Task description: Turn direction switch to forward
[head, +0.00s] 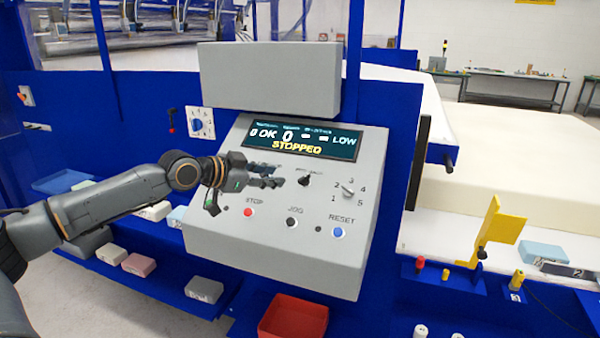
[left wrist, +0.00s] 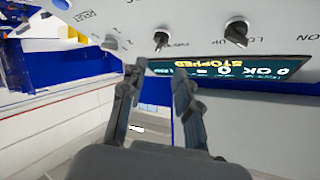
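The grey control panel (head: 210,235) has a black knob (head: 304,181) right of my left gripper (head: 276,176). Its label is too small to read, so I cannot tell if it is the direction switch. In the left wrist view, upside down, this knob (left wrist: 160,40) and a second black knob (left wrist: 237,30) show beyond the gripper. The second knob is hidden behind my gripper in the head view. My left gripper's two fingers (left wrist: 158,70) are apart with nothing between them. It is in front of the panel, below the display. My right gripper is not in view.
The display (head: 303,137) reads STOPPED. A numbered dial (head: 348,190) is right of the knob. Red (head: 248,212), black (head: 291,222) and blue (head: 338,232) buttons sit below. A red bin (head: 293,318) is under the panel. A yellow bracket (head: 497,235) stands at the right.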

